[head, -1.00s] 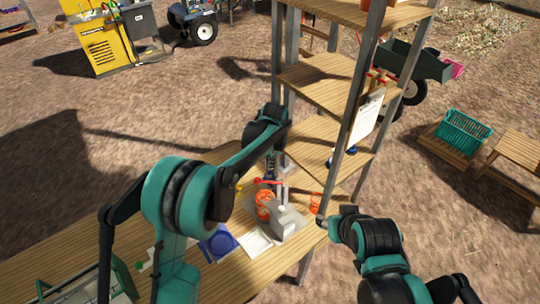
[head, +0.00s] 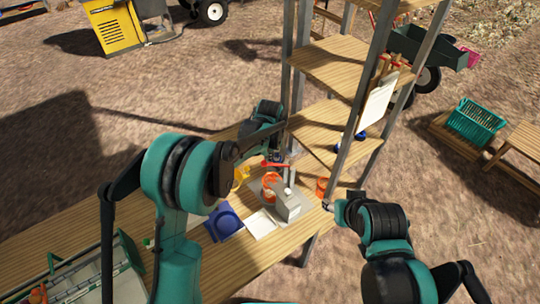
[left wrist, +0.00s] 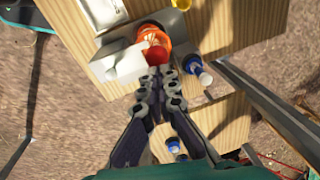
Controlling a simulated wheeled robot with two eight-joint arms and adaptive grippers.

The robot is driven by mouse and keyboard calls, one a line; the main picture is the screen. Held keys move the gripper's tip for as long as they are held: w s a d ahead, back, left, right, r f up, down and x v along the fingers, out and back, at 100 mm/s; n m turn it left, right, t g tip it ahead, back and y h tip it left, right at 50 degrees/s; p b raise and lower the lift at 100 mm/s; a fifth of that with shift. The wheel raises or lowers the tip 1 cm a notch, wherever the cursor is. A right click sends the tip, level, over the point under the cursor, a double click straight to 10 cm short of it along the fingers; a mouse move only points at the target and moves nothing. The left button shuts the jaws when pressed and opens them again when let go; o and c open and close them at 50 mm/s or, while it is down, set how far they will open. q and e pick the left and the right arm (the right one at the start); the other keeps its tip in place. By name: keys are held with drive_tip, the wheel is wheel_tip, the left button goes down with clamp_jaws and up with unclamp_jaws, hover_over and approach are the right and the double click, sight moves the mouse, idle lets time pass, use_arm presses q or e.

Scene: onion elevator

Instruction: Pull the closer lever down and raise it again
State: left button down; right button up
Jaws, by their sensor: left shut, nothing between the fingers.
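A device with a grey base and a pale grey block (head: 287,205) stands on the wooden table, with an orange container (head: 270,187) beside the block. A red lever (head: 275,165) lies roughly level above the container. In the left wrist view, a red knob (left wrist: 157,55) shows in front of the orange container (left wrist: 150,32). My left gripper (head: 277,157) is shut and empty, close behind the lever; its fingertips (left wrist: 153,72) appear right at the knob, contact unclear. My right gripper (head: 328,206) is by the table's right edge; its jaws are too small to read. I cannot see a second lever clearly.
A blue tray (head: 223,222) and a white plate (head: 261,224) lie in front of the device. An orange cup (head: 321,187) is to its right. A shelf rack with a metal post (head: 350,140) rises at the table's far right end. Blue-and-white bottles (left wrist: 197,70) stand near my left gripper.

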use_arm(q)
drive_tip(key=s+a+f+t+h+b, duration=0.3)
drive_tip(key=a+f+b, duration=0.3)
drive_tip(key=f+b, duration=0.6)
drive_tip(key=shift+s+a+h+b, duration=0.25)
drive_tip(key=shift+s+h+b, duration=0.45)
drive_tip(key=shift+s+b, duration=0.2)
drive_tip(key=shift+r, duration=0.15)
drive_tip(key=p+v, duration=0.4)
drive_tip(key=v, duration=0.9)
drive_tip(key=shift+s+f, duration=0.2)
drive_tip(key=shift+s, duration=0.2)
